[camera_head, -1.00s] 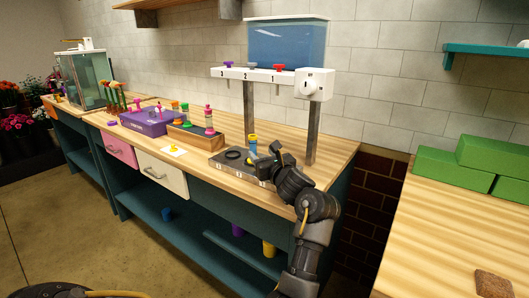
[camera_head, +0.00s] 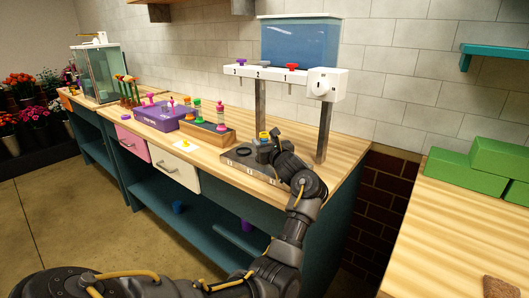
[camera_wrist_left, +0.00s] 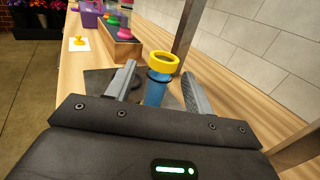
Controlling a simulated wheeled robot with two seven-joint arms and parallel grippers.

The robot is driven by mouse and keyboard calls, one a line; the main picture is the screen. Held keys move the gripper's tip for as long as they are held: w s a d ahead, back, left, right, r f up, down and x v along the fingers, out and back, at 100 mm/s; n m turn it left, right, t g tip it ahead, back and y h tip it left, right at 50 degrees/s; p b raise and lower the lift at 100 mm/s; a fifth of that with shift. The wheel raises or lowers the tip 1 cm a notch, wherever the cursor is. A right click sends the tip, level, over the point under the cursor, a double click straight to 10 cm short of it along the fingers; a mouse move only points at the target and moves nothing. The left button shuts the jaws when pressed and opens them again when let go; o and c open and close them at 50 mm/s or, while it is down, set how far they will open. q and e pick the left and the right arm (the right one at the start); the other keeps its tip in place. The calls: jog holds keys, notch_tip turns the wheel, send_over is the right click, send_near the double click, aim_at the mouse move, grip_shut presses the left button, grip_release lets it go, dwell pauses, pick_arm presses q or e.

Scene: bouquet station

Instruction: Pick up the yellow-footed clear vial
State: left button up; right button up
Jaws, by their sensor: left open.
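A vial with a bright yellow ring end (camera_head: 263,135) stands upright on the dark grey station tray (camera_head: 236,158). In the left wrist view its yellow ring (camera_wrist_left: 163,62) is on top and its body (camera_wrist_left: 155,92) looks blue and see-through. My left gripper (camera_head: 268,147) is at the vial and partly hides it in the head view. In the left wrist view the gripper (camera_wrist_left: 160,76) is open, with one finger on each side of the vial. The vial's lower end is hidden behind the gripper body. My right gripper is not in view.
A dispenser (camera_head: 283,75) with numbered taps and metal posts rises behind the tray. A wooden rack (camera_head: 207,133) with coloured vials, a purple box (camera_head: 160,117) and a white card (camera_head: 185,147) stand to the left. Green blocks (camera_head: 465,174) lie on the right table.

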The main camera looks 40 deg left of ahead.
pick_arm(q)
jog(key=shift+x, duration=1.5)
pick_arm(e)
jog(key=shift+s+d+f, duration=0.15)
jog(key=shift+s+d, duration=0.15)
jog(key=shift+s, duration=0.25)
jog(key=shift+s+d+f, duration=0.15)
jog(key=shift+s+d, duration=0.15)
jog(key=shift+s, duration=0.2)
pick_arm(q)
jog(key=shift+c, duration=0.2)
jog(key=shift+r, duration=0.1)
grip_shut()
